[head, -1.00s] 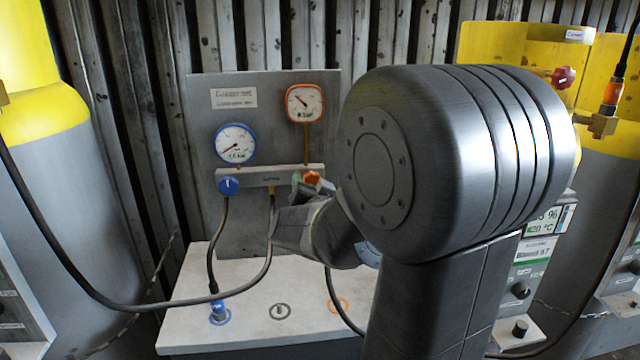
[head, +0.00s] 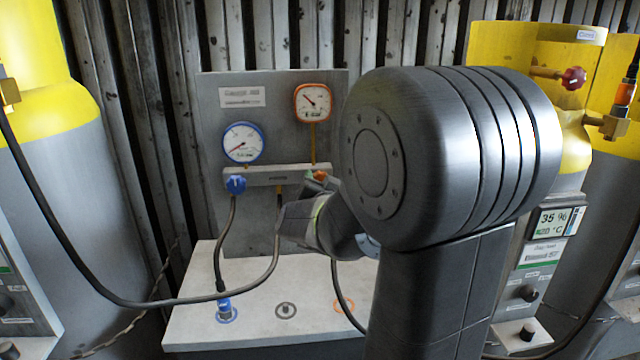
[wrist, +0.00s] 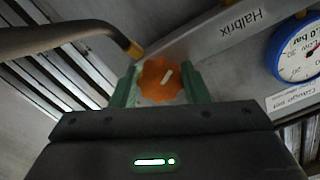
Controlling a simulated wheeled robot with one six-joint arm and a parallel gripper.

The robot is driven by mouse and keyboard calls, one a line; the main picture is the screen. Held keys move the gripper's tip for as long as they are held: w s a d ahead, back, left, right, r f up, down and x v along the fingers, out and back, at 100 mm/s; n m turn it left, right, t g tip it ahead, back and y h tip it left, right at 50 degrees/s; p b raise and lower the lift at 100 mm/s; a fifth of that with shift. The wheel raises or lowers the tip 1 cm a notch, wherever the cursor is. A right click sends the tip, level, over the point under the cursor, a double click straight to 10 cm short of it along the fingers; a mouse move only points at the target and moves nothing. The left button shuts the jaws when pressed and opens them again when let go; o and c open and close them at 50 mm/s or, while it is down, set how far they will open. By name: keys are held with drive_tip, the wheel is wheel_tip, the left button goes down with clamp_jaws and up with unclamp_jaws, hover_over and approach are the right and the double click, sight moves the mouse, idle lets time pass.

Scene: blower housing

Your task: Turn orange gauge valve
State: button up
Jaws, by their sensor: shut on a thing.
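The orange gauge valve (wrist: 160,82) is a scalloped orange knob with a pale pointer mark. In the wrist view it sits between the two green fingers of my gripper (wrist: 160,90), which is shut on it. In the head view only a small part of the orange valve (head: 320,175) shows at the right end of the grey manifold bar (head: 265,177); my arm hides most of my gripper there. The orange-rimmed gauge (head: 313,102) is above the valve on the back panel, joined by a thin brass pipe.
A blue gauge (head: 242,142) and blue valve (head: 236,184) are at the manifold's left. Hoses (head: 130,298) hang in front. The white bench (head: 262,335) below has blue, black and orange ringed ports. Yellow-topped cylinders (head: 40,130) stand on both sides.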

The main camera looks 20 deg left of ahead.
drive_tip(key=m+b, duration=0.4)
drive_tip(key=b, duration=0.1)
drive_tip(key=shift+f+m, duration=0.2)
drive_tip(key=shift+m, duration=0.1)
drive_tip(key=m+b, duration=0.2)
drive_tip(key=m, duration=0.1)
drive_tip(key=shift+m+b, duration=0.3)
drive_tip(key=shift+b, duration=0.05)
drive_tip(key=m+b, duration=0.2)
drive_tip(key=m, duration=0.1)
drive_tip(key=shift+r+m, duration=0.1)
drive_tip(key=shift+m, duration=0.3)
drive_tip(key=m+b, duration=0.2)
drive_tip(key=m, duration=0.4)
drive_tip(key=m+b, duration=0.1)
drive_tip(key=m, duration=0.4)
drive_tip(key=shift+r+m, duration=0.1)
drive_tip(key=shift+m, duration=0.2)
